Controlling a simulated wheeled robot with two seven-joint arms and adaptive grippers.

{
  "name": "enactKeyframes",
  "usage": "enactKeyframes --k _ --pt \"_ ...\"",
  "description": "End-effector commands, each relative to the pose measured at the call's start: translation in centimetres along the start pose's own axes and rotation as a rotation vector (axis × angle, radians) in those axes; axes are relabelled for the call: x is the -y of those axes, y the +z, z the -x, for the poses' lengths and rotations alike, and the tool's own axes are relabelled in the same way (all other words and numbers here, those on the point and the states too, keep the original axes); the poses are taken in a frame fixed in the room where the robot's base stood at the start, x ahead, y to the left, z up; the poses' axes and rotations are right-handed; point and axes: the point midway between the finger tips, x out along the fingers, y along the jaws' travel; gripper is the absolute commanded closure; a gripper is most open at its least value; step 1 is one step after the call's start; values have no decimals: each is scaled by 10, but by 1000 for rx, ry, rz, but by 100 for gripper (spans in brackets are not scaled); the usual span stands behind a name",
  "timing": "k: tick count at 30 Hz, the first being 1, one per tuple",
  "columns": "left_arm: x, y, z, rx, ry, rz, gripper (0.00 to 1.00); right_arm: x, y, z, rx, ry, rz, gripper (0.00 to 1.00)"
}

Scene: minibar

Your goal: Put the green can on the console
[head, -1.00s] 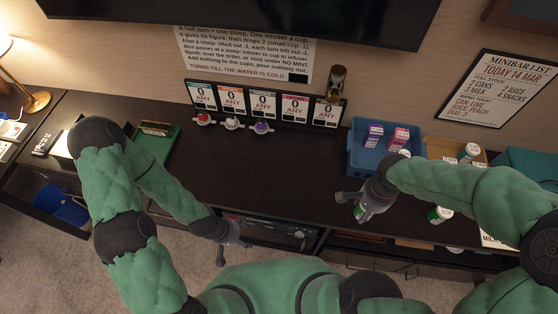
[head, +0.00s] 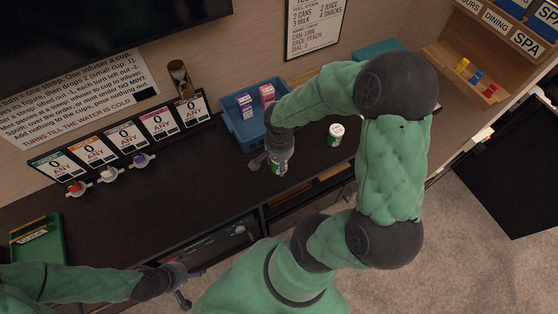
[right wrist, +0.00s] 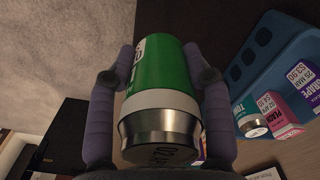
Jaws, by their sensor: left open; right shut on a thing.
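The green can (right wrist: 160,85) is between the fingers of my right gripper (right wrist: 163,85) in the right wrist view, with its silver end toward the camera. In the head view my right gripper (head: 271,163) is shut on the green can (head: 279,169), at the front of the dark console (head: 190,185). Most of the can is hidden by the gripper there, and I cannot tell whether it touches the top. My left gripper (head: 190,286) is open and empty in front of the console's front edge.
A blue bin (head: 237,125) with juice cartons stands behind my right gripper. A white-and-green can (head: 335,134) stands to its right. The console's middle is clear.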

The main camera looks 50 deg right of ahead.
Motion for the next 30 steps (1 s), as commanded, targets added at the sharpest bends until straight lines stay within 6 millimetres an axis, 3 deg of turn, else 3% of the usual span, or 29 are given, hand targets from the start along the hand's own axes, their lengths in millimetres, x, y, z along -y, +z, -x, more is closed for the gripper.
enactKeyframes --k 6,11,17,25,30 --pt "4 0 -12 0 0 0 26 8 -33 -37 2 2 0 91" --pt "6 0 -16 0 0 0 26 11 -47 -53 0 1 0 91" --pt "6 -1 -18 0 0 0 26 13 -54 -60 -1 0 0 91" --pt "11 -1 -30 0 0 0 26 14 -57 -93 0 0 0 91" --pt "10 -1 -29 0 0 0 26 14 -57 -93 -2 0 1 91"
